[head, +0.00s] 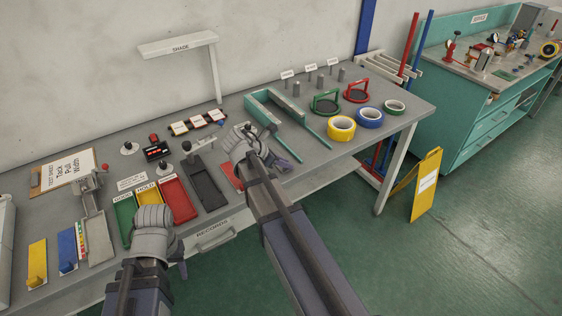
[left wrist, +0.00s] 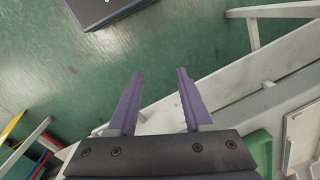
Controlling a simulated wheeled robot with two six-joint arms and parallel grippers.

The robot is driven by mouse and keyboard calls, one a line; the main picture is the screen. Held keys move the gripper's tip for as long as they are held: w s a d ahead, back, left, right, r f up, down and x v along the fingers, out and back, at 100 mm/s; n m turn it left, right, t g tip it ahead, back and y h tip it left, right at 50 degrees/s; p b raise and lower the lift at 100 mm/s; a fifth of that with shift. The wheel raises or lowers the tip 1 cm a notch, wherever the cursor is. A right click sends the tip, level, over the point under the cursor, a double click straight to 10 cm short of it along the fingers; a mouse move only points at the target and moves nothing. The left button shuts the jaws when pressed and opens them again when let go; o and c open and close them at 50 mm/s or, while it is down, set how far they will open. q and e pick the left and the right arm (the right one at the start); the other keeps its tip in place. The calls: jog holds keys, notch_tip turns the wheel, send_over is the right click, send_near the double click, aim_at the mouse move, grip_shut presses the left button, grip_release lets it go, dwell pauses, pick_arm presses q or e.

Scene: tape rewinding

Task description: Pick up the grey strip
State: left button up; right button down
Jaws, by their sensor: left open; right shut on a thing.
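A flat light grey piece (head: 99,238) lies on the bench at the left, beside the green tray; I take it for the grey strip but cannot tell for sure. My left gripper (head: 182,270) is at the bench's front edge, right of and in front of that piece. In the left wrist view its two purple fingers (left wrist: 158,105) are apart with nothing between them. My right gripper (head: 287,158) is over the bench's front part, near the teal frame. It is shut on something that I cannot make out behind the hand.
Green (head: 125,216), yellow (head: 149,196) and red (head: 178,200) trays and a dark tray (head: 205,186) line the bench (head: 225,108). Tape rolls (head: 341,128) lie at the right. A teal frame (head: 262,112) stands mid-bench. Yellow (head: 38,262) and blue (head: 67,250) pieces lie far left.

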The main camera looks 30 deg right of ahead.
jog(key=shift+r, duration=0.1)
pick_arm(q)
notch_tip(320, 180, up, 10)
jog(key=p, duration=1)
pick_arm(e)
notch_tip(320, 180, up, 10)
